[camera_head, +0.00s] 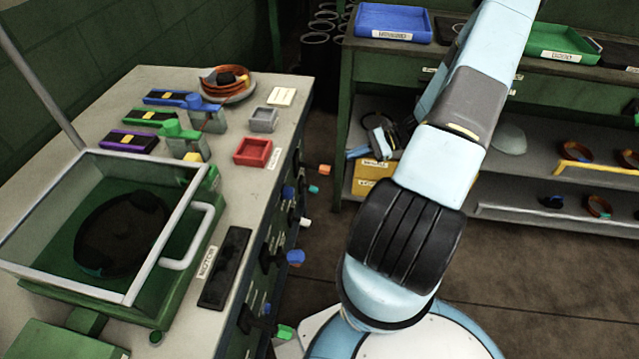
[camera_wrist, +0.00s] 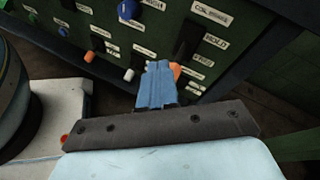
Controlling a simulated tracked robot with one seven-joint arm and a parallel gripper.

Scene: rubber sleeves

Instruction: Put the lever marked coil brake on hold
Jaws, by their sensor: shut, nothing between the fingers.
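In the wrist view, a dark green panel carries the label coil brake (camera_wrist: 212,14), with the label hold (camera_wrist: 215,40) below it and a smaller label (camera_wrist: 201,60) under that. A dark upright slot (camera_wrist: 188,38) lies left of these labels. An orange knob (camera_wrist: 176,70) shows below the slot, partly hidden behind my fingers; I cannot tell for certain whether it belongs to the coil brake lever. My gripper (camera_wrist: 158,66) is shut and empty, its blue fingers just in front of the panel, left of the orange knob. Contact cannot be told.
Other knobs stick out of the panel: a blue one (camera_wrist: 127,10), a white one (camera_wrist: 129,75) and an orange one (camera_wrist: 90,56). The bench (camera_head: 205,325) bears a glass-lidded green box (camera_head: 190,205). A shelf unit (camera_head: 346,110) stands behind my arm.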

